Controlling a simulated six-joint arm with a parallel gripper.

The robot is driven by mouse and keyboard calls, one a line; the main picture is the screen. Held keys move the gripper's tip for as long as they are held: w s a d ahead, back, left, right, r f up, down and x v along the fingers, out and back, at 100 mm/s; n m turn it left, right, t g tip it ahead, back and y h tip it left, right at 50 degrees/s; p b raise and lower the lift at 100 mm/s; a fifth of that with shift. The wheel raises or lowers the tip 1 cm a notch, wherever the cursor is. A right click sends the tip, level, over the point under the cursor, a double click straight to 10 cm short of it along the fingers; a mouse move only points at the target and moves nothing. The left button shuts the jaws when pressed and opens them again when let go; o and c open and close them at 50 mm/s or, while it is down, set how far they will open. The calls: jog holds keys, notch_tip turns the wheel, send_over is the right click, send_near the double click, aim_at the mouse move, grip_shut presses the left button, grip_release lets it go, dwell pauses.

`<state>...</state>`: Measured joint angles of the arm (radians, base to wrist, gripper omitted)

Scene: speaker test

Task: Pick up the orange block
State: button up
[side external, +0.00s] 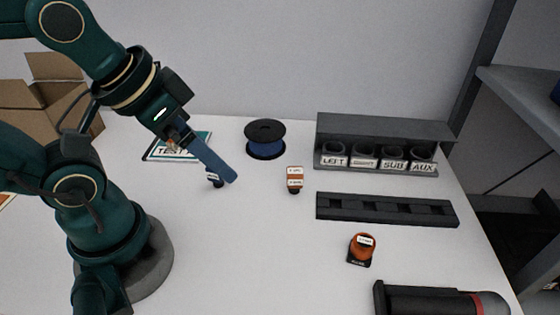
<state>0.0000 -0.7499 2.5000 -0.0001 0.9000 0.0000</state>
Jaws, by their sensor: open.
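A small orange block (295,176) with white label bands and a dark foot stands near the middle of the white table. A second orange piece (363,242), rounder, with a white label and a black base, stands nearer the front right. I cannot tell for certain which of them is the orange block of the task. My gripper (224,181) has long blue fingers pointing down to the right. It is open, to the left of the first orange block and apart from it. A small dark piece with a white mark shows at its tips; I cannot tell whether they touch.
A blue spool (265,147) stands behind. A dark rack (385,129) with several labelled cups is at the back right, and a black slotted bar (387,210) lies before it. A dark cylinder (430,300) lies at the front right. A sheet (160,151) and cardboard box (50,90) are left.

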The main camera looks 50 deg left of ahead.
jog(key=c, duration=0.4)
